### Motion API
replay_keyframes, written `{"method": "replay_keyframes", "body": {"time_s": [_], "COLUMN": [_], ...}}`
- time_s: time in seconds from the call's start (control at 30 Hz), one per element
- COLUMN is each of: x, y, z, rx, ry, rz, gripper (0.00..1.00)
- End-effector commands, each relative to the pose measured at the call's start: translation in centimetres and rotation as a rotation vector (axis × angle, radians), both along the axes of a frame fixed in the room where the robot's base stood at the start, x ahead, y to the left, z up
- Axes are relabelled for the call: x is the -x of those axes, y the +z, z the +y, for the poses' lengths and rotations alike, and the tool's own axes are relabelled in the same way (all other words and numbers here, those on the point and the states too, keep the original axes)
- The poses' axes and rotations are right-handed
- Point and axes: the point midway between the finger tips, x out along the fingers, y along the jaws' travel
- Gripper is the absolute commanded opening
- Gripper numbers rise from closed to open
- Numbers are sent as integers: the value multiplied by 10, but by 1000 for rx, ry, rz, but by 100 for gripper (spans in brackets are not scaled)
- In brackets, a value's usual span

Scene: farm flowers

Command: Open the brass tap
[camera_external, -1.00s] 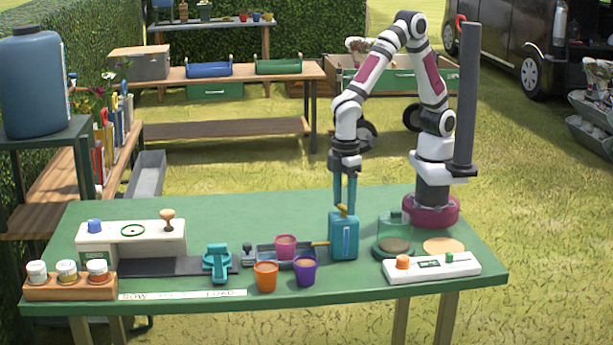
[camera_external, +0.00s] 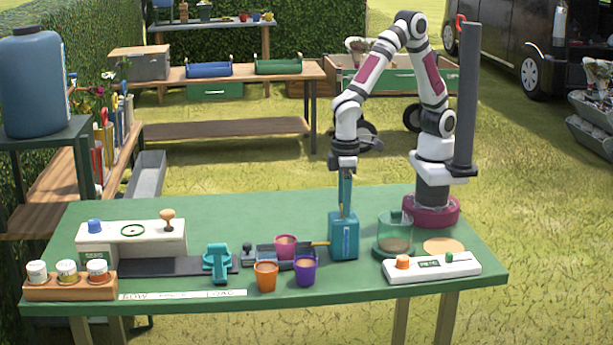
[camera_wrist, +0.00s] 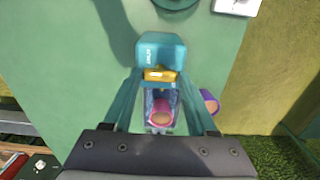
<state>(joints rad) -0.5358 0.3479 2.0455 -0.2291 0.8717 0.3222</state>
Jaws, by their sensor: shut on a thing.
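A teal box-shaped water container (camera_external: 345,240) stands upright on the green table in the external view; it also shows in the wrist view (camera_wrist: 160,48). A brass spout (camera_external: 318,244) sticks out from its left side. In the wrist view the brass tap (camera_wrist: 160,75) lies between my two teal fingers. The exact contact is partly hidden.
A pink pot (camera_external: 285,242) sits in a small tray left of the container. An orange pot (camera_external: 265,276) and a purple pot (camera_external: 304,271) stand in front. A glass-topped green jar (camera_external: 396,235) and a white panel with knobs (camera_external: 432,267) are at right.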

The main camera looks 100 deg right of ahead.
Motion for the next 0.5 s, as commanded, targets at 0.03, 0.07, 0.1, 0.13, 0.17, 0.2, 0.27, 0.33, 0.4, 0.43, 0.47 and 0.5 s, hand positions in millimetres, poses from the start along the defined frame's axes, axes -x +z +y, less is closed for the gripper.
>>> {"method": "replay_keyframes", "body": {"time_s": [0.03, 0.07, 0.1, 0.13, 0.17, 0.2, 0.27, 0.33, 0.4, 0.43, 0.47, 0.5], "x": [0, 0, 0, 0, 0, 0, 0, 0, 0, 0, 0, 0], "y": [0, 0, 0, 0, 0, 0, 0, 0, 0, 0, 0, 0], "z": [0, 0, 0, 0, 0, 0, 0, 0, 0, 0, 0, 0], "rx": [-1, -1, -1, -1, -1, -1, -1, -1, -1, -1, -1, -1], "ry": [-4, -4, -4, -3, -3, -3, -3, -3, -2, -2, -2, -1], "rz": [0, 0, 0, 0, 0, 0, 0, 0, 0, 0, 0, 0], "gripper": [2, 2, 2, 2, 2, 2, 59, 72, 84, 88, 88, 88]}}
